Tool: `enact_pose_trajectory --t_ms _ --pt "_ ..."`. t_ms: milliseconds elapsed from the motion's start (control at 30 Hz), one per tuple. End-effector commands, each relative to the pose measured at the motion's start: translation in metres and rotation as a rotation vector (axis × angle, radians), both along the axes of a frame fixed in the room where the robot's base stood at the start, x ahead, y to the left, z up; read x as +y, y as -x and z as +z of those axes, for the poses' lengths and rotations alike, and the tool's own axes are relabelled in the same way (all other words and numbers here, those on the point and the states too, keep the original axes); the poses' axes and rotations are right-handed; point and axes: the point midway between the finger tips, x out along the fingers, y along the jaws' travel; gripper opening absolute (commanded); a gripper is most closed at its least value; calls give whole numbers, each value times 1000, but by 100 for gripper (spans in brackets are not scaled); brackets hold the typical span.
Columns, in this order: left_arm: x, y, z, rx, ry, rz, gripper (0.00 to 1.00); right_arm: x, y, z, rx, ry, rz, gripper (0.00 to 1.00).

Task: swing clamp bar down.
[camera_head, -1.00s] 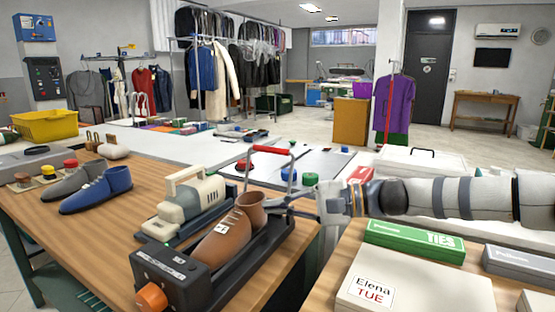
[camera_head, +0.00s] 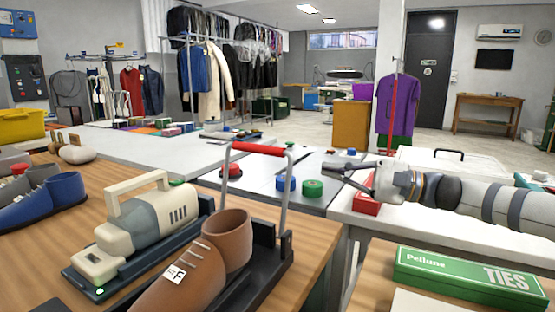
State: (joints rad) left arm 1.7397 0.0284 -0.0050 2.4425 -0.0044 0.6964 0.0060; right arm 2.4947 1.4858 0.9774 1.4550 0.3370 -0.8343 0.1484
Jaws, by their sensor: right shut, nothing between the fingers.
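The clamp bar (camera_head: 286,194) is a grey metal hoop with a red grip (camera_head: 258,149) across its top. It stands raised over the black shoe device (camera_head: 272,270), which holds a brown shoe (camera_head: 190,270). The shoe's heel end is near the bar's uprights. My right gripper (camera_head: 333,173) comes in from the right with its fingers pointing left. It is shut and empty, a little right of the bar, with a visible gap between them. My left gripper is not in view.
A cream machine (camera_head: 150,225) with a handle sits left of the brown shoe. Behind the bar, a pale table carries blue (camera_head: 286,184) and green (camera_head: 313,188) round items. A green ties box (camera_head: 470,275) lies at lower right.

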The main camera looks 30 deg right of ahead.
Motion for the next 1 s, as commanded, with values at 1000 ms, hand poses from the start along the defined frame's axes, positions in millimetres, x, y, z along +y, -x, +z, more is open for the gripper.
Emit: enact_pose_trajectory --t_ms 1000 --pt "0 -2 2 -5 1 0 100 98 -55 30 -2 0 0 0"
